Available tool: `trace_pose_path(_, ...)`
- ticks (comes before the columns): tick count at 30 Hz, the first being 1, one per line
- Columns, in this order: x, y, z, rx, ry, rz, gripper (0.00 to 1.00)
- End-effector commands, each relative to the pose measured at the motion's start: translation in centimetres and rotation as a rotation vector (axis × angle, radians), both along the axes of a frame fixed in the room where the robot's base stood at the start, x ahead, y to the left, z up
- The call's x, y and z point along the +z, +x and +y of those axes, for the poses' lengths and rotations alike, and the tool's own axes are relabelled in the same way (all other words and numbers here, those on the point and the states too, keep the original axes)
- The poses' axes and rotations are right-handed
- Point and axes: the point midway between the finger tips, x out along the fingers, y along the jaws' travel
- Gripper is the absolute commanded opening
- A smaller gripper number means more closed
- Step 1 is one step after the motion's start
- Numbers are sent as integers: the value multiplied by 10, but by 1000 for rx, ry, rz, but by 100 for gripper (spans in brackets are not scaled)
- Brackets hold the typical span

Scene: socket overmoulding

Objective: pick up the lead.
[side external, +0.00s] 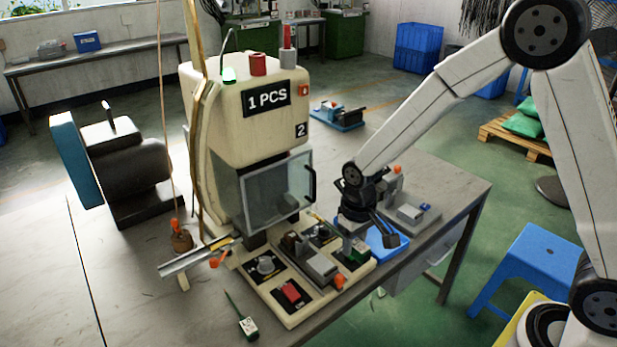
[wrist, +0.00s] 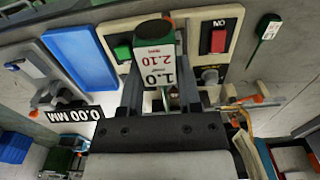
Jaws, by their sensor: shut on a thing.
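My gripper (wrist: 157,78) points down over the board in front of the machine. In the side external view the wrist hides most of the jaws beside the blue tray (side external: 399,249). I cannot make out a lead for certain. Small orange ends show on the board (side external: 340,282) and by the metal chute (side external: 214,263). A copper-coloured cord (side external: 166,150) hangs at the left of the machine.
The machine (side external: 225,85) with its clear guard stands behind the board (side external: 313,318). A red switch (side external: 290,292) and knobs sit on the board. A green tool with a white tag (side external: 247,328) lies on the table in front. A grey fixture (side external: 411,212) stands at the right.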

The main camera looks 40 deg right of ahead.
Motion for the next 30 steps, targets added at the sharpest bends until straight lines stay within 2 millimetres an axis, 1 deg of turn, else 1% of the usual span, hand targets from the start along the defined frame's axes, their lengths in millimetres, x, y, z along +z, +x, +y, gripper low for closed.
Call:
trace_pose_path(4, 8, -17, -1, 0, 0, -2, 0)
trace_pose_path(12, 16, -34, -3, 0, 0, -1, 0)
trace_pose_path(18, 17, -38, -3, 0, 0, -1, 0)
trace_pose_path(30, 17, -38, -3, 0, 0, -1, 0)
